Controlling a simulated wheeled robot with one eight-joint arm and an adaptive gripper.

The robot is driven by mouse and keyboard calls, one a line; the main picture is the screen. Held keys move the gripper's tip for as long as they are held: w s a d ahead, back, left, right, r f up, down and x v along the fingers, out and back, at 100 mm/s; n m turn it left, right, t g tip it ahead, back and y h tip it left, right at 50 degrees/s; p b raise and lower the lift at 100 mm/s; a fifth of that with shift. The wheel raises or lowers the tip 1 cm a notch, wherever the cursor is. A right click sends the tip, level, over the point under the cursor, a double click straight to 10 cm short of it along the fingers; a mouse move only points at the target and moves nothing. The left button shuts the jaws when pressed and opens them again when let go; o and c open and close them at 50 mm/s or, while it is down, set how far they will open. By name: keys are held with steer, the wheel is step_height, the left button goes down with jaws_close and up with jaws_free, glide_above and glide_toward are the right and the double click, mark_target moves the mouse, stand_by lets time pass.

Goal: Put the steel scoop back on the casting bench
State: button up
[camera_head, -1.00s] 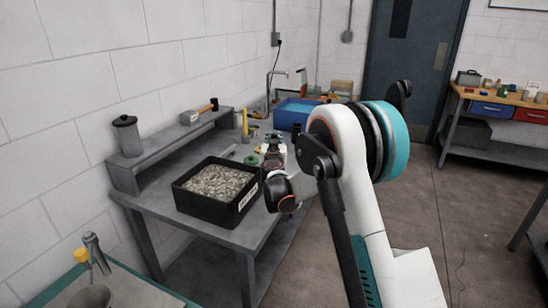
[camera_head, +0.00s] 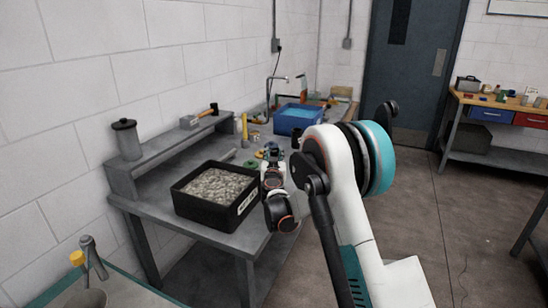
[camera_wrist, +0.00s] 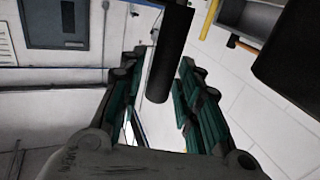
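My gripper (camera_head: 272,158) is above the near right edge of the grey casting bench (camera_head: 225,238), just right of a black tray. In the wrist view its green-padded fingers (camera_wrist: 163,85) stand on either side of a dark cylinder (camera_wrist: 170,55). The cylinder looks like the scoop's handle held near the fingertips; it runs up out of the top of that view. No steel part of the scoop can be made out, and my own arm hides some of the bench.
The black tray (camera_head: 244,207) of grey grains stands on the bench. A canister (camera_head: 127,140) and a hammer (camera_head: 200,117) sit on its raised shelf. A blue tub (camera_head: 297,122) is behind. A teal-edged table (camera_head: 140,280) is at front left.

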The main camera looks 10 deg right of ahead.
steer(key=shift+r, duration=0.1)
steer(key=shift+s, duration=0.15)
steer(key=p+v, duration=0.3)
steer(key=v, duration=0.9)
steer(key=s+d+r+m+g+h, duration=0.1)
steer(key=s+d+r+g, duration=0.25)
steer(key=s+r, duration=0.35)
steer(key=s+d+r+g+h, duration=0.15)
steer(key=s+d+r, duration=0.3)
steer(key=s, duration=0.45)
steer(key=s+a+f+n+g+y, duration=0.1)
steer(key=s+a+g+y, duration=0.1)
steer(key=s, duration=0.7)
steer(key=s+a+f+n+g+y, duration=0.1)
steer(key=s+a+f+y, duration=0.1)
steer(key=s, duration=0.8)
steer(key=s+a+f+n+g+y, duration=0.1)
steer(key=s+a+f+g+y, duration=0.1)
steer(key=s, duration=0.8)
steer(key=shift+f+n+g, duration=0.15)
steer(key=shift+n+g, duration=0.15)
steer(key=shift+s+y, duration=0.15)
steer(key=shift+y, duration=0.1)
steer(key=shift+c, duration=0.6)
